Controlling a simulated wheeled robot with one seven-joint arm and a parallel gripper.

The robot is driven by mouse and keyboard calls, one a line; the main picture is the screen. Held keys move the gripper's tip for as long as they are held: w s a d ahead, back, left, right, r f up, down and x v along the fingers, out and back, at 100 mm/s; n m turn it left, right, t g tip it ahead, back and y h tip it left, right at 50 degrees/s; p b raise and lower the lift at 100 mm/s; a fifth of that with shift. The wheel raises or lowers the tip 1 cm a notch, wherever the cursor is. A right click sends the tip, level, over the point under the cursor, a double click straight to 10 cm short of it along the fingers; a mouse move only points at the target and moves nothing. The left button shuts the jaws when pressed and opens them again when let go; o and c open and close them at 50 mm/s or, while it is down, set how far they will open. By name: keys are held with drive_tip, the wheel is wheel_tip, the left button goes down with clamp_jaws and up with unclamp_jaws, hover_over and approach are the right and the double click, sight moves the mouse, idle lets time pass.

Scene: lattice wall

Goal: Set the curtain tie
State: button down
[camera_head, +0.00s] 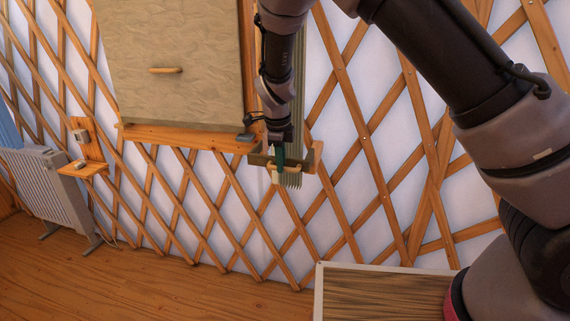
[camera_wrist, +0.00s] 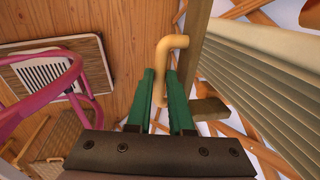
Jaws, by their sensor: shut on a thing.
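My gripper (camera_head: 278,162) is at the lower right corner of the wooden window frame, in front of the hanging pleated curtain (camera_head: 293,179). In the wrist view, the green fingers of my gripper (camera_wrist: 162,85) are closed around a tan bent rod (camera_wrist: 172,43), which looks like the curtain tie. Its bent end sticks out beyond the fingertips. The pleated curtain (camera_wrist: 270,90) runs along the right side of the wrist view, apart from the fingers. In the head view the rod is small and partly hidden by my gripper.
A wooden bar (camera_wrist: 194,45) and a short wooden block (camera_wrist: 209,108) lie close to the right finger. A beige panel (camera_head: 180,55) with a peg handle (camera_head: 165,70) fills the window. A heater (camera_head: 45,185) and a small shelf (camera_head: 82,168) are at left. The lattice wall is behind.

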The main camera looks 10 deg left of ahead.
drive_tip(key=shift+a, duration=0.1)
idle(0.3)
drive_tip(key=c, duration=1.1)
unclamp_jaws()
drive_tip(key=shift+w, duration=0.1)
drive_tip(key=r, duration=0.3)
drive_tip(key=s+r, duration=0.1)
drive_tip(key=r, duration=0.3)
drive_tip(key=s+r, duration=0.1)
drive_tip(key=r, duration=0.2)
drive_tip(key=shift+a+r, duration=0.15)
drive_tip(key=shift+r, duration=0.15)
